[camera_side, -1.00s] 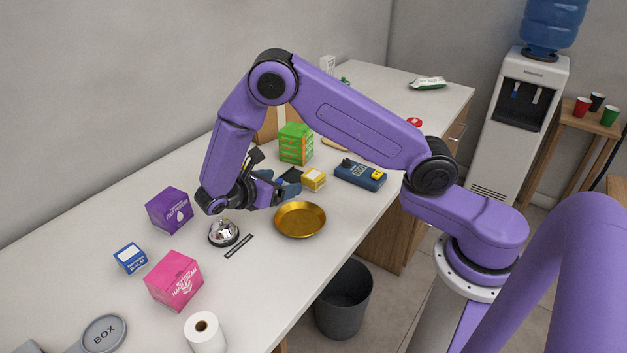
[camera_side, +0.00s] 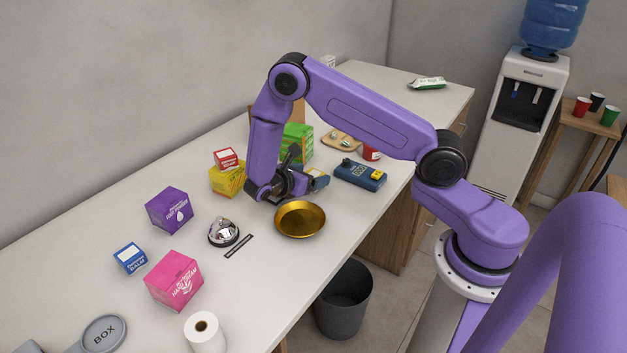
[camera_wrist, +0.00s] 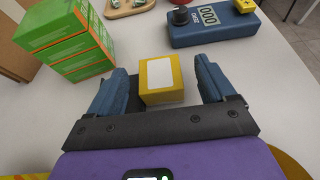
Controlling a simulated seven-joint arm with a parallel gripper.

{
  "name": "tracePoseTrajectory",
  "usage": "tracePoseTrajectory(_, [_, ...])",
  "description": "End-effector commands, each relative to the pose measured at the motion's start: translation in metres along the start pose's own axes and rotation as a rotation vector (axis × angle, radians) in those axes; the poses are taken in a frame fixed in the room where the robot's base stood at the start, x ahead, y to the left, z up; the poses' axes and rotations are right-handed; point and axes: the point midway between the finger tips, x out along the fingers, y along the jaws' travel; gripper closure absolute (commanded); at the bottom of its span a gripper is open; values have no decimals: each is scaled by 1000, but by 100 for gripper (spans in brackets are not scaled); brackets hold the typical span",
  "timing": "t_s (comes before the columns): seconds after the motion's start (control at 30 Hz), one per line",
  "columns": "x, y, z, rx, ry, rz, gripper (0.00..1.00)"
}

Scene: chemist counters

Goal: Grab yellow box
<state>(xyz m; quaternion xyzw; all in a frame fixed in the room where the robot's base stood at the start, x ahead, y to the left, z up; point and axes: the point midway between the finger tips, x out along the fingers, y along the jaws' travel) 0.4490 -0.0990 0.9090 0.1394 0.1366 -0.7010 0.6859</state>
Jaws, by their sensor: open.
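A small yellow box with a white top label (camera_wrist: 161,78) stands on the counter between the two blue fingers of my gripper (camera_wrist: 164,88). A gap shows on each side of it, so the fingers are open and do not visibly touch it. In the side view my gripper (camera_side: 306,182) is low over the counter, and only part of the small yellow box (camera_side: 320,176) shows past the fingers. A larger yellow box (camera_side: 228,180) stands left of my gripper, with a small red box (camera_side: 226,158) on top.
Stacked green boxes (camera_wrist: 62,42) stand close beyond my left finger. A blue meter (camera_wrist: 212,27) lies beyond the right finger. A gold dish (camera_side: 300,232) sits just in front of my gripper. A silver bell (camera_side: 223,232) and purple box (camera_side: 170,210) are farther left.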

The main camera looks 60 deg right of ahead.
Motion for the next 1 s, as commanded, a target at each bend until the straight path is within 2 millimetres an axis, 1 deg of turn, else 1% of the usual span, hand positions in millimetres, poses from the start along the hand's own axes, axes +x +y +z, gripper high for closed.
tracePoseTrajectory(0.1, [19, 0, 1, 1, -1, -5, 17])
tracePoseTrajectory(0.2, [32, 0, 1, 0, -1, -4, 17])
tracePoseTrajectory(0.3, [42, 1, 1, 0, 0, -2, 17])
tracePoseTrajectory(0.4, [45, 1, 1, 0, 0, -1, 17])
tracePoseTrajectory(0.6, [45, 1, 1, 1, 0, 0, 17])
tracePoseTrajectory(0.63, [45, 1, 1, 1, 0, 0, 24])
tracePoseTrajectory(0.67, [45, 1, 1, 1, 0, 0, 33])
tracePoseTrajectory(0.7, [45, 1, 1, 1, 0, 0, 46])
tracePoseTrajectory(0.8, [45, 1, 1, 0, 0, -1, 74])
tracePoseTrajectory(1.0, [45, 1, 1, 1, 0, -1, 75])
